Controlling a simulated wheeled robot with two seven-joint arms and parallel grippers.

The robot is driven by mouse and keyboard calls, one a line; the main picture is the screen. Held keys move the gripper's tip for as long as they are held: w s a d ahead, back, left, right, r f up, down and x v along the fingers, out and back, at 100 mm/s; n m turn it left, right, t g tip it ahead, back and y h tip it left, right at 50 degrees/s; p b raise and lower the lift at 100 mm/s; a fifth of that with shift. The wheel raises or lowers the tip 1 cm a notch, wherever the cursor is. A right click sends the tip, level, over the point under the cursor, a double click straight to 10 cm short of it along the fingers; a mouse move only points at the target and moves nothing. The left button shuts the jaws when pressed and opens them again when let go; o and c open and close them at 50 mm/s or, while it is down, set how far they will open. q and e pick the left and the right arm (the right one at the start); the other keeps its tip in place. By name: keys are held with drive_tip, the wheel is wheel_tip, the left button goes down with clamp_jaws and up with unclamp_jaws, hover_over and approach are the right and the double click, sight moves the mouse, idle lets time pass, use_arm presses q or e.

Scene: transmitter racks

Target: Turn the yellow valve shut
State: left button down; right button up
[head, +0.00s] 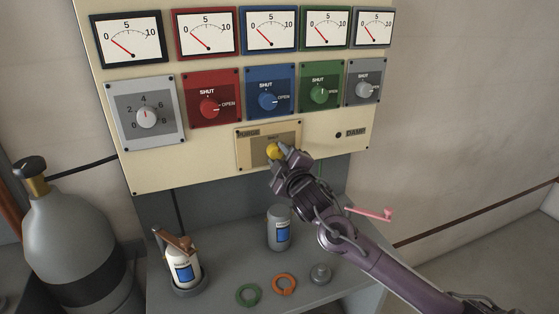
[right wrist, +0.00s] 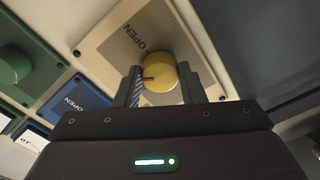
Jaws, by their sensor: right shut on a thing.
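The yellow valve (head: 273,151) is a round knob on a tan plate (head: 245,155) low on the cream panel, below the blue and green valves. In the right wrist view the yellow valve (right wrist: 160,77) shows a dark red pointer mark, and the word OPEN is on the plate to its left. My right gripper (head: 279,151) reaches up to it from the lower right and is shut on it. In the right wrist view its fingers (right wrist: 163,85) stand on both sides of the knob. The gripper covers part of the plate's right side. My left gripper is out of view.
Red (head: 209,107), blue (head: 268,102), green (head: 321,95) and grey (head: 364,90) valves sit in a row above. A shelf (head: 225,270) below holds a spray bottle (head: 183,267), a grey can (head: 279,228) and rings. A gas cylinder (head: 75,235) stands at left.

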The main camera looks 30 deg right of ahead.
drive_tip(key=n+b, duration=0.3)
drive_tip(key=n, duration=0.3)
drive_tip(key=shift+n, duration=0.3)
idle(0.4)
drive_tip(key=o, duration=1)
drive_tip(key=b+v, duration=0.2)
drive_tip(key=v, duration=0.5)
drive_tip(key=shift+s, duration=0.4)
